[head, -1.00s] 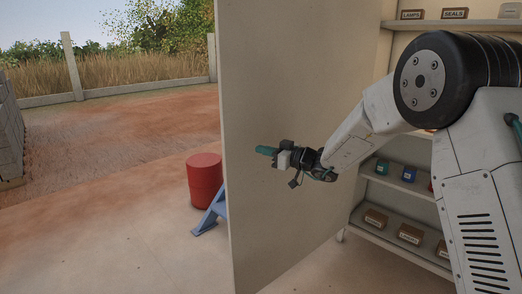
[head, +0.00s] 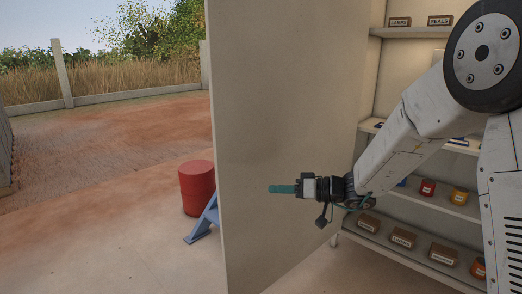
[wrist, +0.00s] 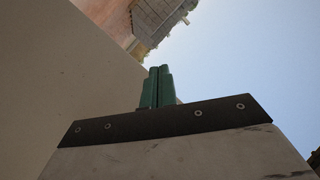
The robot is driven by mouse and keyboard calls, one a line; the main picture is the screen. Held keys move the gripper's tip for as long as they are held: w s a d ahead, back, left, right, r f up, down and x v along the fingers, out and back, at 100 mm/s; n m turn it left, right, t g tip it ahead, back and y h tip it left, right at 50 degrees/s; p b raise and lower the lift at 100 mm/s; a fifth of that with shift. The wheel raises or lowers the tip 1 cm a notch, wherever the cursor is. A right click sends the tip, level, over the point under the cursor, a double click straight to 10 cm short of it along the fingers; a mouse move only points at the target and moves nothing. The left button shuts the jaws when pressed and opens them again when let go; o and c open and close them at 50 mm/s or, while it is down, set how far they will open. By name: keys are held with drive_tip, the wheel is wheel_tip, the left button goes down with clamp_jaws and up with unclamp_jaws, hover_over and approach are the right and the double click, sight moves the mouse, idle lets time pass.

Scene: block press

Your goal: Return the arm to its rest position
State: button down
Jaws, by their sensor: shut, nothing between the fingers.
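My gripper (head: 282,189) is at the end of my arm in the head view, in front of the beige wall panel (head: 285,90). It points to the left, roughly level. Its teal fingers are together with nothing between them. The wrist view shows the same green fingers (wrist: 158,86) side by side and closed, with sky and the panel's edge beyond them. My arm reaches in from the right, bent downward from its large dark joint to the wrist.
Shelves (head: 405,32) with labelled boxes and small coloured containers stand behind my arm at right. A red barrel (head: 197,188) and a blue stand (head: 204,222) are left of the panel. Open ground (head: 100,160) lies beyond, with a fence at the back.

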drive_tip(key=s+d+m+g+h, duration=0.2)
drive_tip(key=s+d+g+h, duration=0.15)
drive_tip(key=s, duration=0.75)
drive_tip(key=s+d+m+g+h, duration=0.2)
drive_tip(key=s+g+h, duration=0.15)
drive_tip(key=s, duration=0.75)
drive_tip(key=s+d+r+m+t+h, duration=0.3)
drive_tip(key=s+d+r+h, duration=0.2)
drive_tip(key=s+d, duration=1)
drive_tip(key=shift+s+m+h, duration=0.15)
drive_tip(key=shift+m+h, duration=0.15)
drive_tip(key=shift+h, duration=1.4)
